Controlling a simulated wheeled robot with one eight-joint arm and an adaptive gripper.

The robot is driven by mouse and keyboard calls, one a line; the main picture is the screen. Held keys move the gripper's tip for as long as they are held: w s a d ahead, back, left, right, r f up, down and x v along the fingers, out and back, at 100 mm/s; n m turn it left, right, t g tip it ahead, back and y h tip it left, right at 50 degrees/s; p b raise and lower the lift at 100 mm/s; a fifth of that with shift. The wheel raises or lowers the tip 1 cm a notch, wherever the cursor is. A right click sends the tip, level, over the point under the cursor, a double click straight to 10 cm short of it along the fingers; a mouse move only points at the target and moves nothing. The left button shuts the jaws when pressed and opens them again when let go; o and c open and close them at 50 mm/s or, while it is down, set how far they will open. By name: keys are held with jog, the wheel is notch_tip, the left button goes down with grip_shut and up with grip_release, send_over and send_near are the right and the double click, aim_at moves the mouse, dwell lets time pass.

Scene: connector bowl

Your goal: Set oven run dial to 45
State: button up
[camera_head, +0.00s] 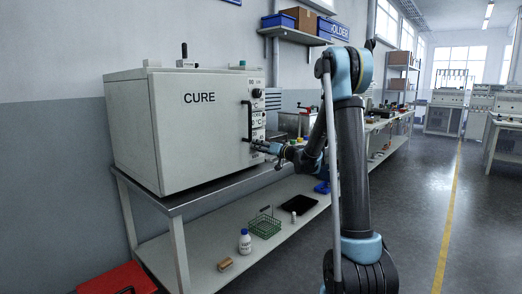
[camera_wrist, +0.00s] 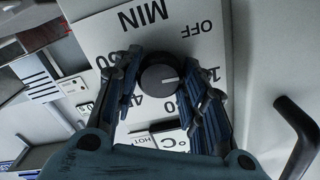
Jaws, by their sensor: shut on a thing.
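The white oven (camera_head: 185,128), marked CURE, stands on the bench with its control strip on the right. My gripper (camera_head: 262,147) reaches that strip low down, and the dial there is hidden in the head view. In the wrist view the round black run dial (camera_wrist: 158,74) sits between the two blue-padded fingers of my gripper (camera_wrist: 163,88), which are shut on it. Its white pointer line points right, towards a number starting with 1 that a finger partly covers. The panel, seen upside down, reads MIN and OFF; a partly hidden 4 shows below the dial.
The black oven door handle (camera_head: 249,121) is left of my gripper; in the wrist view a dark handle (camera_wrist: 297,125) stands out at the right. Another black knob (camera_head: 257,93) is higher on the strip. A bottle (camera_head: 245,242) and a green basket (camera_head: 264,225) are on the lower shelf.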

jog(key=m, duration=2.7)
jog(key=shift+f+m, duration=0.15)
jog(key=shift+m, duration=0.55)
jog(key=o, duration=1.1)
jog(key=shift+c, duration=0.2)
